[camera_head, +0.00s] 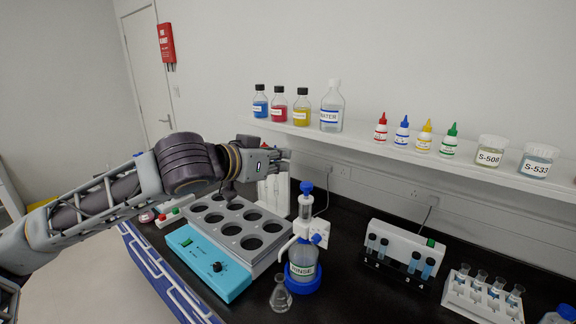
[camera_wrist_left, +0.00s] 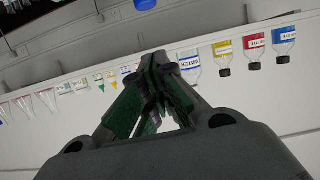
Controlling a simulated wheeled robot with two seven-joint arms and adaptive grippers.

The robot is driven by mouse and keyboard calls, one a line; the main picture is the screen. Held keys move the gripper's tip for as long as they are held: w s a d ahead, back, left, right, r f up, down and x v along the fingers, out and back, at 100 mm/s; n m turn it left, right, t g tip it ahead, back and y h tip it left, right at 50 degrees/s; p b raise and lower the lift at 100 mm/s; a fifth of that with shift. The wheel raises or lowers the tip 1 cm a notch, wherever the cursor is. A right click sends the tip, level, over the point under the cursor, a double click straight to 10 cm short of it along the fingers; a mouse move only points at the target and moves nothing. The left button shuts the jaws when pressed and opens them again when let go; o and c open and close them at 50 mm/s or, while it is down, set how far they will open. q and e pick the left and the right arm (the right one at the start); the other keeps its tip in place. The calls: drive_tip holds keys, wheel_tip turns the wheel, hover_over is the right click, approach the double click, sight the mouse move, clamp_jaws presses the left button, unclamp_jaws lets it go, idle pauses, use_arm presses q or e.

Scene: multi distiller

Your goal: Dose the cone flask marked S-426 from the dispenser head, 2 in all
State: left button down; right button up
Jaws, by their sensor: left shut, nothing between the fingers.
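A small clear cone flask (camera_head: 281,296) stands on the black bench at the front, close to the dispenser bottle (camera_head: 302,266). No marking on it can be read. The bottle is labelled RINSE, has a blue base, and carries a white dispenser head (camera_head: 318,234) with a spout toward the left. A clear column with a blue knob (camera_head: 307,187) stands up from the head. My left gripper (camera_head: 284,160) is shut and empty, above and left of the knob, apart from it. Its closed fingers also show in the left wrist view (camera_wrist_left: 157,75). My right gripper is out of view.
A blue-fronted block with several round wells (camera_head: 232,229) lies left of the dispenser, below my left arm. A white tube unit (camera_head: 400,249) and a tube rack (camera_head: 482,296) stand to the right. A wall shelf (camera_head: 380,147) holds bottles and jars.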

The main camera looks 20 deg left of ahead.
use_arm(q)
drive_tip(key=shift+w+d, duration=0.6)
drive_tip(key=shift+w, duration=0.85)
drive_tip(key=p, duration=0.2)
hover_over(303, 185)
wheel_tip(303, 185, down, 3)
drive_tip(key=shift+r, duration=0.1)
wheel_tip(303, 185, down, 2)
drive_tip(key=shift+f, duration=0.25)
drive_tip(key=shift+s+f, duration=0.1)
drive_tip(key=shift+f, duration=0.75)
